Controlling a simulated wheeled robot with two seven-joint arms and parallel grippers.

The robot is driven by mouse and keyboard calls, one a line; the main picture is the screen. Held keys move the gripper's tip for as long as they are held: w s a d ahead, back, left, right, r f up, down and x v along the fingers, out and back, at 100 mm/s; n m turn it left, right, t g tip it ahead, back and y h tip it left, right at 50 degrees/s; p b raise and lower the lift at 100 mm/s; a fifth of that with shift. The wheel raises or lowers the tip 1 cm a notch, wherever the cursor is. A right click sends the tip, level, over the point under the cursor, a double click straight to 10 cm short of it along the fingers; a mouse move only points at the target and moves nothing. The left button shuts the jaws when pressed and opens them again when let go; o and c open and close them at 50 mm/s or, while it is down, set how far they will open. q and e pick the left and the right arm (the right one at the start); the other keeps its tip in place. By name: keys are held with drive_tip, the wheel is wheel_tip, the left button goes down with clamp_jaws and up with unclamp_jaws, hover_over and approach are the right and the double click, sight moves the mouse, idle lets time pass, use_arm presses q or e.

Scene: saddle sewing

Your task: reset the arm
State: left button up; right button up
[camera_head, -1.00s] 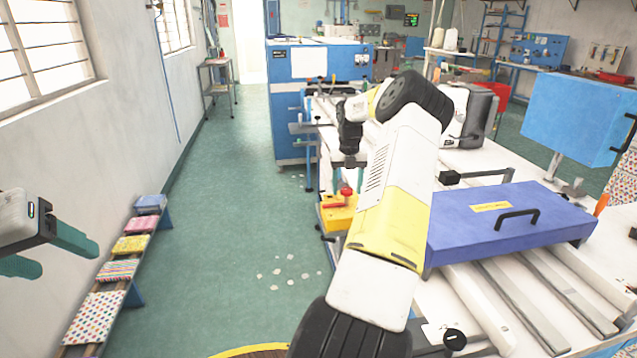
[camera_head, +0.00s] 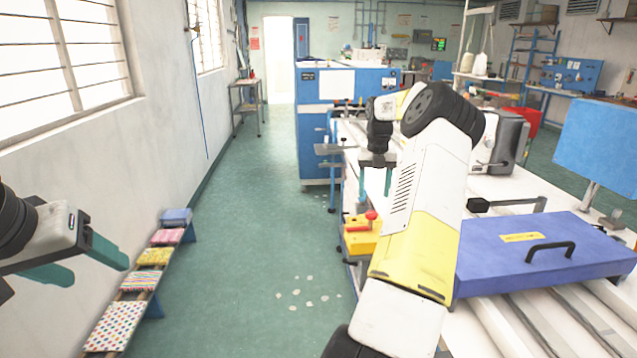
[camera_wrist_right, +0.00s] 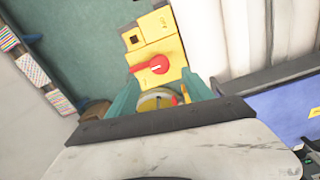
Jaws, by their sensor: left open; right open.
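My left gripper (camera_head: 100,272) is at the left edge of the head view, its teal fingers apart and nothing between them. It hangs in front of the wall and bench, clear of both. My right gripper (camera_head: 375,184) points down beyond my white and yellow right arm, with its teal fingers apart. In the right wrist view, the right gripper (camera_wrist_right: 162,92) shows both fingers spread, with a round yellowish part seen between them; I cannot tell its distance. A yellow box with a red knob (camera_head: 363,240) is below the right gripper; it also shows in the wrist view (camera_wrist_right: 155,48).
A blue case (camera_head: 545,255) with a black handle lies on the white table (camera_head: 520,183) at right. A low bench with several coloured pads (camera_head: 140,281) runs along the left wall. A blue cabinet (camera_head: 315,120) stands behind.

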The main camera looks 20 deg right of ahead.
drive_tip(key=s+a+r+m+t, duration=0.1)
drive_tip(key=s+a+r+m, duration=0.3)
drive_tip(key=a, duration=0.4)
drive_tip(key=s+a+r+m+t+h, duration=0.1)
drive_tip(key=a+r+m, duration=0.3)
drive_tip(key=a+r, duration=0.3)
drive_tip(key=s+a+r+m, duration=0.3)
drive_tip(key=a+r+m, duration=0.1)
drive_tip(key=a, duration=0.5)
drive_tip(key=s+a+m+t+y, duration=0.1)
drive_tip(key=s+a+m+t, duration=0.1)
drive_tip(key=s+a+m, duration=0.4)
drive_tip(key=s+a+m+t+y, duration=0.2)
drive_tip(key=s+a+m, duration=0.5)
drive_tip(key=s+m, duration=0.5)
drive_tip(key=s+f, duration=0.1)
drive_tip(key=s, duration=0.1)
drive_tip(key=shift+s, duration=0.4)
